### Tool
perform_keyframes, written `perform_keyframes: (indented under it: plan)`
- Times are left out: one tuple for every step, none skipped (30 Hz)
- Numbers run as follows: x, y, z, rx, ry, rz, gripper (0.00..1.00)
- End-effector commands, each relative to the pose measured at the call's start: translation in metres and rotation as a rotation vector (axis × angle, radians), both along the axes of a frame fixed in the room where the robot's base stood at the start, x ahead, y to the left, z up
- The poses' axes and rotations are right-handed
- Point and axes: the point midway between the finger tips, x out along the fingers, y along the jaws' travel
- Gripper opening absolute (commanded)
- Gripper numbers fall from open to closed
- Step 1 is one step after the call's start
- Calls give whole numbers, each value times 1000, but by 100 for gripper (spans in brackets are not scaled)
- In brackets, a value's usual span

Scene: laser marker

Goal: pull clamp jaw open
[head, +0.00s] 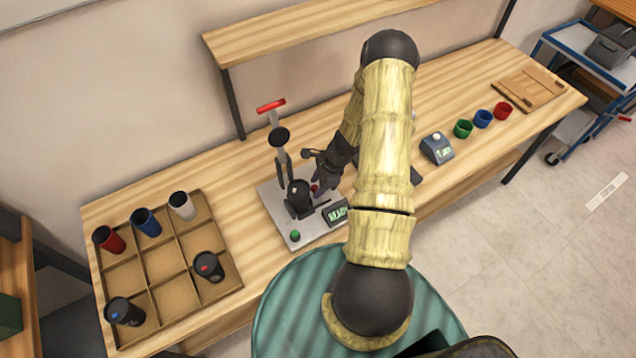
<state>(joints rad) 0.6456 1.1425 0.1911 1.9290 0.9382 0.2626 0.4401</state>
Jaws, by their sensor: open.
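The laser marker (280,140) stands on a pale base plate (275,212) in the middle of the workbench, with a red-topped upright column. A dark cylindrical piece (299,195) stands upright on the plate under the marker head. A small red knob (314,188) shows at its right, likely on the clamp jaw. My gripper (314,172) is open just right of the marker column, close to the red knob. Whether its fingers touch the knob cannot be told. The clamp jaw itself is mostly hidden by the dark piece and my gripper.
A "READY" display (336,213) and a green button (295,236) sit at the plate's front. A divided tray (125,272) with several tumblers lies left. Right are a grey device (437,148), coloured cups (483,119) and a wooden board (530,90). A shelf (290,35) spans the back.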

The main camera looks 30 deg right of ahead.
Motion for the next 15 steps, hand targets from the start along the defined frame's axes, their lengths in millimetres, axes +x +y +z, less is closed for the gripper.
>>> perform_keyframes:
  plan:
    - [0, 0, 0, 0, 0, 0, 45]
    - [0, 0, 0, 0, 0, 0, 45]
    - [0, 0, 0, 0, 0, 0, 45]
    - [0, 0, 0, 0, 0, 0, 39]
    - [0, 0, 0, 0, 0, 0, 33]
    - [0, 0, 0, 0, 0, 0, 25]
    - [0, 0, 0, 0, 0, 0, 20]
    - [0, 0, 0, 0, 0, 0, 14]
    - [0, 0, 0, 0, 0, 0, 6]
    - [0, 0, 0, 0, 0, 0, 0]
    - [0, 0, 0, 0, 0, 0, 0]
    - [0, 0, 0, 0, 0, 0, 0]
    - [0, 0, 0, 0, 0, 0, 0]
    - [0, 0, 0, 0, 0, 0, 0]
    - [0, -2, 0, -1, 0, -1, 0]
